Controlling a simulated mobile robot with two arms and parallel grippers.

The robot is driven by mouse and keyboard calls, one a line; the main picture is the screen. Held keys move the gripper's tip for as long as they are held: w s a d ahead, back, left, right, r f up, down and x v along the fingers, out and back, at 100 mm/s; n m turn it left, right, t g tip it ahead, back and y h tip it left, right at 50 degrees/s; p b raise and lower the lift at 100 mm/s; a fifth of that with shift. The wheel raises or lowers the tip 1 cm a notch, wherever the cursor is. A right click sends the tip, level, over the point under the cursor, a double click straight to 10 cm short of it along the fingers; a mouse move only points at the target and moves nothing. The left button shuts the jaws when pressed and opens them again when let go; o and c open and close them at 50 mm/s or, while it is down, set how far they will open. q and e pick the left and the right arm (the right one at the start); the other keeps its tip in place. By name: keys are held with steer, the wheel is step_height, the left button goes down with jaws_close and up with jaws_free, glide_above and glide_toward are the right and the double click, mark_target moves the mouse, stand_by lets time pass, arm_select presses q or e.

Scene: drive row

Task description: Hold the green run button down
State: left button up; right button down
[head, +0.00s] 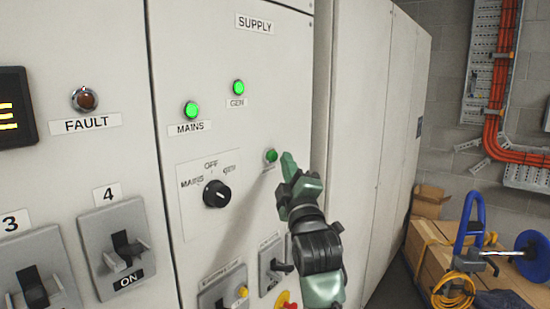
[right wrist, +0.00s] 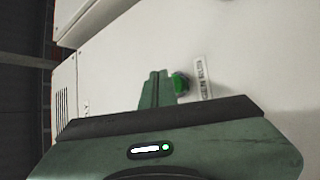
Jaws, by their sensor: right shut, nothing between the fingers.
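The green run button (head: 271,156) is on the pale SUPPLY panel, right of the rotary switch. It also shows in the right wrist view (right wrist: 181,83), beside a small white label (right wrist: 202,77). My right gripper (head: 287,158) is shut and empty, its fingertips just right of the button in the head view. In the right wrist view the shut fingers (right wrist: 155,80) are just left of the button, which stays visible. I cannot tell whether they touch the panel. My left gripper is not in view.
Lit green MAINS (head: 191,110) and GEN (head: 238,87) lamps are above the black rotary switch (head: 216,194). Breaker handles and a yellow-and-red control are lower on the panels. Cardboard boxes (head: 431,254) and a blue-handled item (head: 466,222) stand on the right.

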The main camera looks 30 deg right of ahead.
steer(key=shift+w, duration=0.15)
stand_by(0.8)
steer(key=shift+w+a, duration=0.15)
steer(key=shift+w, duration=0.1)
steer(key=shift+w+a, duration=0.2)
steer(key=shift+w, duration=0.25)
stand_by(0.8)
steer(key=shift+s+d+p, duration=0.1)
steer(key=shift+s+p, duration=0.05)
steer(key=shift+p, duration=0.15)
steer(key=shift+s+d, duration=0.25)
steer(key=shift+s, duration=0.45)
steer(key=shift+p, duration=0.3)
steer(key=s, duration=0.1)
steer(key=s+d, duration=0.1)
steer(key=s, duration=0.1)
steer(key=s+d+p, duration=0.1)
steer(key=shift+s, duration=0.3)
